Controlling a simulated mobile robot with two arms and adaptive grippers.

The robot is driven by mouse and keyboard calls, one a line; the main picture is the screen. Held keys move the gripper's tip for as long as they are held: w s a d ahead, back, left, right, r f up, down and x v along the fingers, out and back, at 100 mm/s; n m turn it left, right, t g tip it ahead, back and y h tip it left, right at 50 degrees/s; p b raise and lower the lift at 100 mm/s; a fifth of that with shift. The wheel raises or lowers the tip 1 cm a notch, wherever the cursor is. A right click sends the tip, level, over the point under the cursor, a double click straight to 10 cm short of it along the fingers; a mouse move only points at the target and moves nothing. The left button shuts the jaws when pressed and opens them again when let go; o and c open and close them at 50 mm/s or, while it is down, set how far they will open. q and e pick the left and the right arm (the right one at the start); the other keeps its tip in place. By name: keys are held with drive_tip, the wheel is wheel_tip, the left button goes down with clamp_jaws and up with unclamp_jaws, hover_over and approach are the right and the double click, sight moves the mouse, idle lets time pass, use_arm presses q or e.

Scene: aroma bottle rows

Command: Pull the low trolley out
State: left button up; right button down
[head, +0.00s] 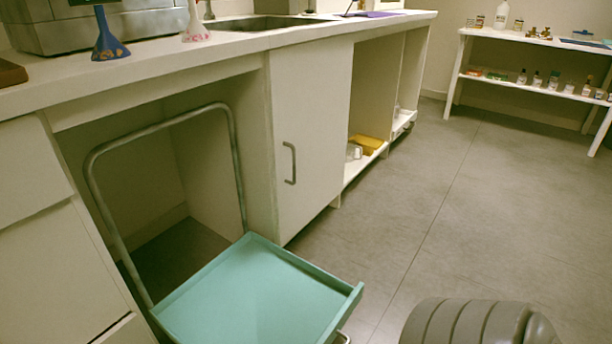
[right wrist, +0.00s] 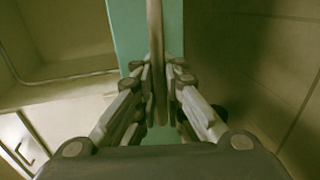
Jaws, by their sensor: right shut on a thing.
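The low trolley (head: 255,297) has a flat teal deck with a raised rim and a tall bent grey tube handle (head: 168,121) at its far end. The handle end stands in the open bay under the counter, and the deck's near end sticks out over the floor. In the right wrist view, my right gripper (right wrist: 160,75) is shut on a thin bar (right wrist: 155,30) at the trolley, with the teal deck (right wrist: 172,25) just behind it. The right gripper's fingers do not show in the head view. My left gripper is in neither view.
A white cabinet door (head: 312,140) stands right of the bay, and drawers (head: 40,240) stand left. Open bays hold a yellow item (head: 367,144). The grey floor (head: 440,230) right of the trolley is clear up to a white shelf table (head: 520,83) with bottles.

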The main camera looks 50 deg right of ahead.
drive_tip(key=shift+f+v, duration=0.2)
drive_tip(key=shift+v, duration=0.85)
drive_tip(key=shift+f+v, duration=0.2)
drive_tip(key=shift+v, duration=0.8)
drive_tip(key=shift+s, duration=0.1)
drive_tip(key=c, duration=1.7)
unclamp_jaws()
drive_tip(key=v, duration=1.2)
drive_tip(key=shift+d, duration=0.15)
